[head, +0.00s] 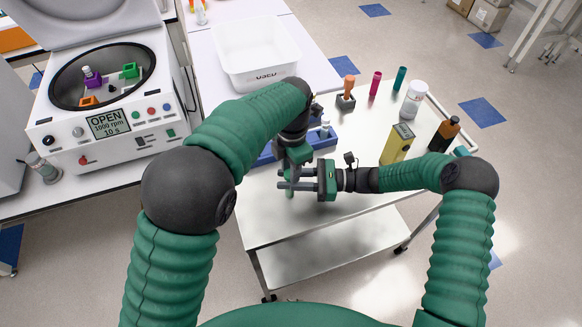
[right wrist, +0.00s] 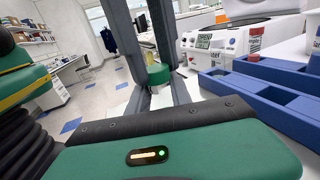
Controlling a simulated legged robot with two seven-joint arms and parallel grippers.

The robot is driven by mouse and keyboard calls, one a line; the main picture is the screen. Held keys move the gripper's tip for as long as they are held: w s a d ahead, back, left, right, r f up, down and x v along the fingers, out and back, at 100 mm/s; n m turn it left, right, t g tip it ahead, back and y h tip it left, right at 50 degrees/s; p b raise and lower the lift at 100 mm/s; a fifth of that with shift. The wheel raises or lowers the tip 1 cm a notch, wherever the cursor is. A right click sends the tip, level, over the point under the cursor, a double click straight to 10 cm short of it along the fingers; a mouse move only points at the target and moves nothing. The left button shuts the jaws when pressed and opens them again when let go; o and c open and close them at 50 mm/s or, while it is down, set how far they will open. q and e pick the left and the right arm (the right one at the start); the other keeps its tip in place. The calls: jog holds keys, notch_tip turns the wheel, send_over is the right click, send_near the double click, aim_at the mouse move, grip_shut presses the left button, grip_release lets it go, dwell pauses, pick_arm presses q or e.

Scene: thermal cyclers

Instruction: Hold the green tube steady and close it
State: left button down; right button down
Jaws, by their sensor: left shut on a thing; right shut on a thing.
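The green tube (head: 290,190) is mostly hidden between my two grippers above the front left of the steel cart top. Its green top also shows between the dark fingers in the right wrist view (right wrist: 158,75). My right gripper (head: 287,180) reaches in from the right with its fingers level and shut on the tube. My left gripper (head: 292,168) comes down from above at the same spot and is shut, apparently on the tube too. Its fingertips are largely covered, and I cannot tell which part it grips. Whether the cap is seated cannot be seen.
A blue rack (head: 318,140) lies just behind the grippers; it also shows in the right wrist view (right wrist: 265,90). Behind right stand an orange tube in a block (head: 347,90), magenta and teal tubes, a white jar (head: 414,98), a yellow box (head: 397,144) and a brown bottle (head: 444,134). An open centrifuge (head: 105,120) stands left.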

pick_arm(q)
jog(key=m, duration=1.2)
jog(key=shift+a+m, duration=0.1)
jog(key=shift+m, duration=0.2)
jog(key=m, duration=0.6)
jog(key=shift+f+m, duration=0.1)
jog(key=shift+m, duration=0.3)
jog(key=m, duration=0.6)
jog(key=shift+w, duration=0.1)
jog(key=shift+m, duration=0.4)
jog(key=shift+s, duration=0.25)
jog(key=c, duration=1.1)
grip_release()
jog(key=shift+w, duration=0.1)
